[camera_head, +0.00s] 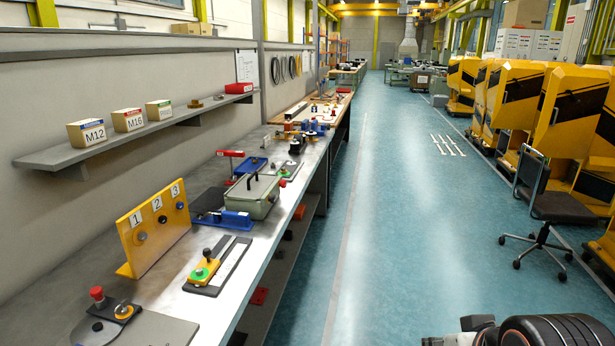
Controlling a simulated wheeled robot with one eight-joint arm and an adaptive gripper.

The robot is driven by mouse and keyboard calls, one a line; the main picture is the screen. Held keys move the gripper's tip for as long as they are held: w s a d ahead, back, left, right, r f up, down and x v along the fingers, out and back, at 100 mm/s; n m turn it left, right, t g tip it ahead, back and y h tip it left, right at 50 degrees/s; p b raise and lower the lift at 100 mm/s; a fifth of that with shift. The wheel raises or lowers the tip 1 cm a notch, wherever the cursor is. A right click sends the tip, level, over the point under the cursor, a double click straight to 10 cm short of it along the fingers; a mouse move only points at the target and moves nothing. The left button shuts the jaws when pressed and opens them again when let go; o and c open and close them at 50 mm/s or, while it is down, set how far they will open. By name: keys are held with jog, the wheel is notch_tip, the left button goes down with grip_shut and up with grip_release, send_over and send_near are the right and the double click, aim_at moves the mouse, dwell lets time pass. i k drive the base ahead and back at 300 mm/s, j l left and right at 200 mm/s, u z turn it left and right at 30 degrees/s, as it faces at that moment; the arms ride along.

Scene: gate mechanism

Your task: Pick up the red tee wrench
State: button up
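A red T-shaped thing, which looks like the red tee wrench (230,153), stands upright on the metal workbench (178,304) near the wall, behind the green-grey box. Its crossbar is on top and a thin stem runs down; the foot of the stem is partly hidden and small. Part of my arm shows at the bottom right, over the floor and well apart from the bench. My gripper's fingers are not visible.
Near the wrench are a green-grey box (252,197), a blue clamp (235,219) and a blue tray (251,166). A yellow numbered plate (155,230) stands nearer. A shelf (70,150) with labelled boxes runs above. The aisle floor (385,220) is clear; a chair (553,207) stands right.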

aim_at(233, 178)
jog(key=i+u, duration=0.15)
jog(key=i, duration=0.35)
jog(key=i+l+u, duration=0.15)
jog(key=i, duration=0.35)
jog(key=i+u, duration=0.15)
jog(key=i, duration=0.4)
jog(key=i+l+u, duration=0.15)
jog(key=i, duration=0.35)
jog(key=l, duration=0.1)
